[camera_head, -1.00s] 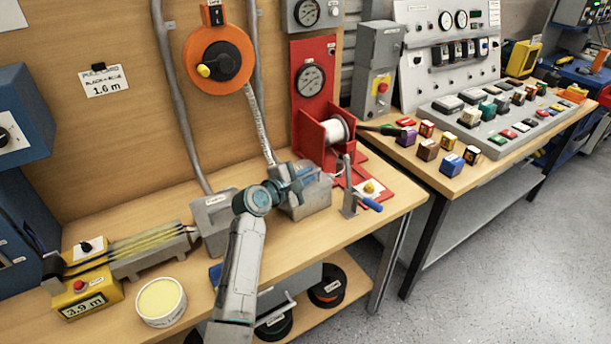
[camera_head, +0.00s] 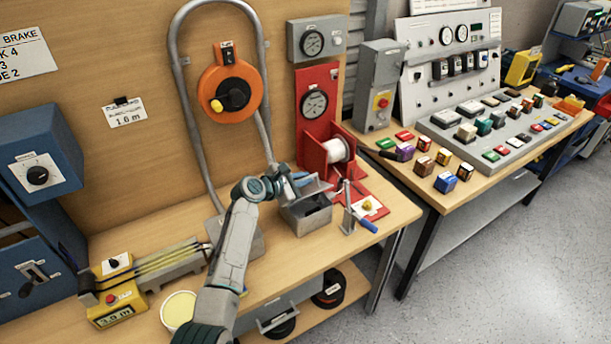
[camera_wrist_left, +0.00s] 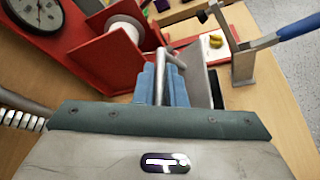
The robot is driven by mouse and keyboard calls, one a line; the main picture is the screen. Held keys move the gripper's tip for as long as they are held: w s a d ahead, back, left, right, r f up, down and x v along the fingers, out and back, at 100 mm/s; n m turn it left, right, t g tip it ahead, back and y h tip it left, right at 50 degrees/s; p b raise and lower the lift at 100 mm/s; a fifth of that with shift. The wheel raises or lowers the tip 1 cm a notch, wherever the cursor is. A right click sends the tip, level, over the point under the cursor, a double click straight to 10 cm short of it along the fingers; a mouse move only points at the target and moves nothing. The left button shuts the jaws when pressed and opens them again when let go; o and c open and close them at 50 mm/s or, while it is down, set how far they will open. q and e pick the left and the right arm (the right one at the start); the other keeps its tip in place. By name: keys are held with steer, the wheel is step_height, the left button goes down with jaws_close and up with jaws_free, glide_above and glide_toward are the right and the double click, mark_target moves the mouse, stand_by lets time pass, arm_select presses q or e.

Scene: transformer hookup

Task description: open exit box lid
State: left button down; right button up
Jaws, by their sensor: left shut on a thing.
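The exit box (camera_head: 305,215) is a grey metal box on the wooden bench, at the lower end of the right conduit leg. Its top is open and its dark inside shows. My left gripper (camera_head: 297,183) is at the box's back left, above the rim, shut on the lid handle. In the left wrist view the blue-grey fingers (camera_wrist_left: 168,88) close around a grey bar handle (camera_wrist_left: 174,60), with a grey plate, seemingly the raised lid (camera_wrist_left: 197,75), beside them. The gripper and arm hide much of the lid. My right gripper is out of view.
A red stand with a white cable spool (camera_head: 336,150) stands close behind the box. A lever tool with a blue handle (camera_head: 366,225) stands right of it. A second grey box (camera_head: 243,243) lies left, partly behind my arm. The bench's front edge is close.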

arm_select(q)
steer(key=shift+w+a+r+n+p, duration=0.35)
steer(key=shift+w+r+n+p, duration=0.15)
steer(key=shift+p, duration=0.25)
steer(key=shift+g, duration=0.3)
steer(key=c, duration=1.5)
jaws_free()
steer(key=shift+w, duration=0.1)
steer(key=shift+a, duration=0.1)
steer(key=b+v, duration=0.2)
steer(key=v, duration=0.8)
steer(key=shift+s+a, duration=0.25)
